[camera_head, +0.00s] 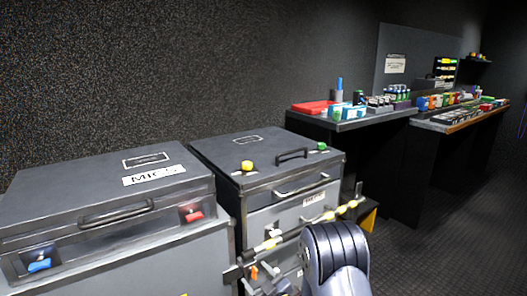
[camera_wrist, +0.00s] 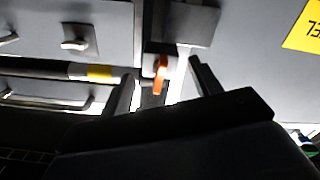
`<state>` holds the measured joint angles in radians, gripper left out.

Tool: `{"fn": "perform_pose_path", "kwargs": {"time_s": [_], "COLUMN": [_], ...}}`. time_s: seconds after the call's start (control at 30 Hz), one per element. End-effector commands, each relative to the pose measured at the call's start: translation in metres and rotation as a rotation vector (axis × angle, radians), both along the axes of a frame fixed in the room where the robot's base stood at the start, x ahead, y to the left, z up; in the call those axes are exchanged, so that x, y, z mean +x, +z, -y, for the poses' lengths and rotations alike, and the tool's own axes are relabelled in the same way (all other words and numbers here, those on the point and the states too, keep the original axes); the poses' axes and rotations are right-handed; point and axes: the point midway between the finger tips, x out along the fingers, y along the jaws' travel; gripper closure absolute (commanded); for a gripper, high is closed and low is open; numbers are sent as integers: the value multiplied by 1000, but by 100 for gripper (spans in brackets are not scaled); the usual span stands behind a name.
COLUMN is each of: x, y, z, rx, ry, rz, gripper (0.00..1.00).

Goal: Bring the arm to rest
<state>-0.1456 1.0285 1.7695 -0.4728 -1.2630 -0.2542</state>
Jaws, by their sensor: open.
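My gripper (camera_wrist: 162,78) shows in the wrist view as two dark fingers standing apart. A small orange piece (camera_wrist: 161,75) shows between the fingertips, in front of a grey and dark surface. I cannot tell how far it is from the fingers, and nothing is seen clamped. In the head view my grey and black arm rises at the bottom, right of centre, close to the front of the grey case. The gripper itself is not clearly seen there.
A case marked MICS (camera_head: 108,215) stands at the left, beside a second dark-topped case (camera_head: 265,160). A bar with yellow bands (camera_head: 340,211) runs near my arm. Loaded benches (camera_head: 352,125) line the back right. The floor (camera_head: 440,262) at the right is clear.

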Motion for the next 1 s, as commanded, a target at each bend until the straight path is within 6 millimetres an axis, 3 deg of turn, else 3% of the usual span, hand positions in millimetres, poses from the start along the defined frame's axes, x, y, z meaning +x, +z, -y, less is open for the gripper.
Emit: {"fn": "perform_pose_path", "kwargs": {"time_s": [0.67,1.0], "x": [-1,-34], "y": [4,-1], "z": [0,24], "rx": [330,339], "ry": [-1,-2], "rz": [-226,-231], "gripper": [40,40]}}
